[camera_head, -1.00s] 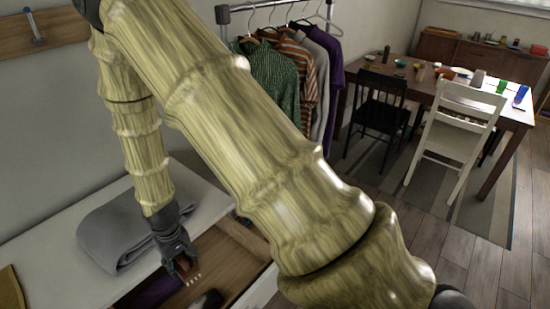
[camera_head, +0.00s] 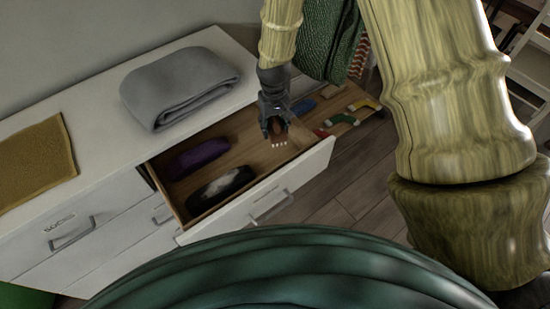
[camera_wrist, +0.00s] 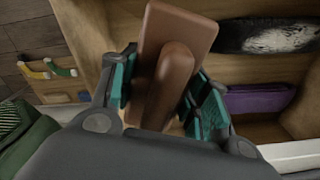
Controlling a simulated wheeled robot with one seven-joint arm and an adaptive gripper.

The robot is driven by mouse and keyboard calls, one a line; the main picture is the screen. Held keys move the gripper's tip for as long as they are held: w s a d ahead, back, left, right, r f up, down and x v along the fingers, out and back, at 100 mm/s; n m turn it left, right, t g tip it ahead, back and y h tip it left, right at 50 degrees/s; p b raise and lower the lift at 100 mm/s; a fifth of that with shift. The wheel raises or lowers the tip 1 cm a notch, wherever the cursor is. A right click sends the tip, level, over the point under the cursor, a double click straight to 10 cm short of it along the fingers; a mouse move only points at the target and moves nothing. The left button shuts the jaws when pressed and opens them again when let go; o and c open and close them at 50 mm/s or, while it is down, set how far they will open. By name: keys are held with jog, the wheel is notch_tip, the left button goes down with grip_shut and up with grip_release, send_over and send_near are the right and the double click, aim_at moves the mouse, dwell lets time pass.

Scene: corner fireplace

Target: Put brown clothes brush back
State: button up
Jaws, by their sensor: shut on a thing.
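My gripper (camera_head: 276,114) is shut on the brown clothes brush (camera_head: 279,134), which hangs below it with pale bristle tufts showing. In the wrist view my gripper (camera_wrist: 168,95) has the brush (camera_wrist: 184,28) between its teal-padded fingers, with the brush's long raised handle facing the camera. The brush is over the right part of an open wooden drawer (camera_head: 231,145); I cannot tell its height above the drawer floor. The drawer holds a purple item (camera_head: 198,157) and a black item with a white patch (camera_head: 222,187), both left of the brush. They also show in the wrist view.
The white dresser top (camera_head: 100,101) carries a folded grey cloth (camera_head: 180,84) and a mustard cloth (camera_head: 34,160). Green clothing (camera_head: 329,43) hangs close to my arm. Small coloured curved pieces (camera_head: 337,119) lie beyond the drawer's right end. The drawer's right part looks bare.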

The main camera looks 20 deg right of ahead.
jog(key=b, duration=0.5)
send_over(273, 150)
notch_tip(273, 150, down, 4)
jog(key=f, duration=0.1)
jog(key=shift+s+d+f+p, duration=0.1)
jog(key=shift+f+p, duration=0.3)
jog(key=shift+f, duration=4.3)
jog(key=shift+f, duration=0.15)
jog(key=o, duration=1.1)
jog(key=shift+c, duration=0.2)
notch_tip(273, 150, up, 12)
jog(key=shift+r+b, duration=0.2)
jog(key=shift+b, duration=0.2)
